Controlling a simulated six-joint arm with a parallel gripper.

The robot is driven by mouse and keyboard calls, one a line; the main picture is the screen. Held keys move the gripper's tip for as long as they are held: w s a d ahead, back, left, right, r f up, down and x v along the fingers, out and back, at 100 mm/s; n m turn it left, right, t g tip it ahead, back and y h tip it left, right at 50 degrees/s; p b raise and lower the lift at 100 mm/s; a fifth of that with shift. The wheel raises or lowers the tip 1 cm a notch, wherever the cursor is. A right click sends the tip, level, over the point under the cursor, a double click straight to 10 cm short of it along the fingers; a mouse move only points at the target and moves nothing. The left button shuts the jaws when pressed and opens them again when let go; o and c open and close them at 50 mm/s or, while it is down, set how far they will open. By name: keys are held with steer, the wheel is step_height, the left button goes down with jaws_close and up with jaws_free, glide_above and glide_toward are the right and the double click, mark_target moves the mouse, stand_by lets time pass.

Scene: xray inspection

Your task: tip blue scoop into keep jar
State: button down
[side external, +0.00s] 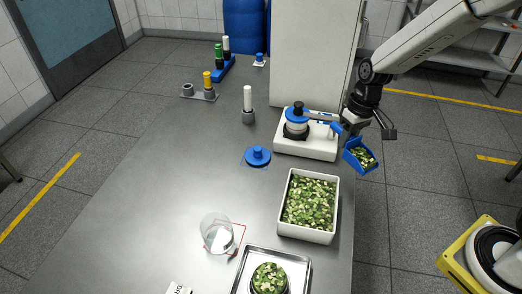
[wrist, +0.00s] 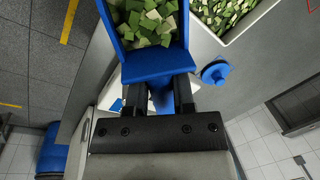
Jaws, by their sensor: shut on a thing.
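The blue scoop (side external: 351,163) is full of green and pale pieces and hangs in the air past the table's right edge. In the wrist view the scoop (wrist: 160,66) has its back wall against my fingers. My gripper (side external: 346,134) is shut on the scoop; it also shows in the wrist view (wrist: 160,92), where the grip itself is partly hidden. A clear glass jar (side external: 216,228), seemingly the keep jar, stands upright at the front left, partly on a red-outlined square. It looks empty and is well away from the scoop.
A white bin (side external: 304,235) of green pieces stands between scoop and jar. A metal tray (side external: 298,262) with a filled round dish lies at the front. A white device (side external: 318,149), a blue knobbed lid (side external: 257,157) and a white-topped post (side external: 248,107) stand behind. The table's left is clear.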

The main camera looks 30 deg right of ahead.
steer(key=shift+a, duration=0.1)
stand_by(0.3)
steer(key=w+a+r+n, duration=0.1)
steer(key=w+a+n, duration=0.15)
steer(key=a, duration=0.45)
steer(key=w+a+r+n+g, duration=0.1)
steer(key=w+a+n, duration=0.15)
steer(key=a, duration=0.45)
steer(key=w+a+r+n, duration=0.1)
steer(key=w+a+n, duration=0.1)
steer(key=w+a, duration=0.35)
steer(key=s+a+r+n, duration=0.1)
steer(key=s+a+n, duration=0.1)
steer(key=a, duration=0.6)
steer(key=s+a+r+n, duration=0.1)
steer(key=s+a+n, duration=0.2)
steer(key=a, duration=0.6)
steer(key=s+a+r+n+g+h, duration=0.1)
steer(key=s+a+n, duration=0.2)
steer(key=a, duration=0.5)
steer(key=shift+s+a+r, duration=0.2)
steer(key=shift+s+r, duration=0.05)
steer(key=shift+s, duration=0.1)
steer(key=shift+d+y, duration=0.25)
steer(key=shift+y, duration=0.15)
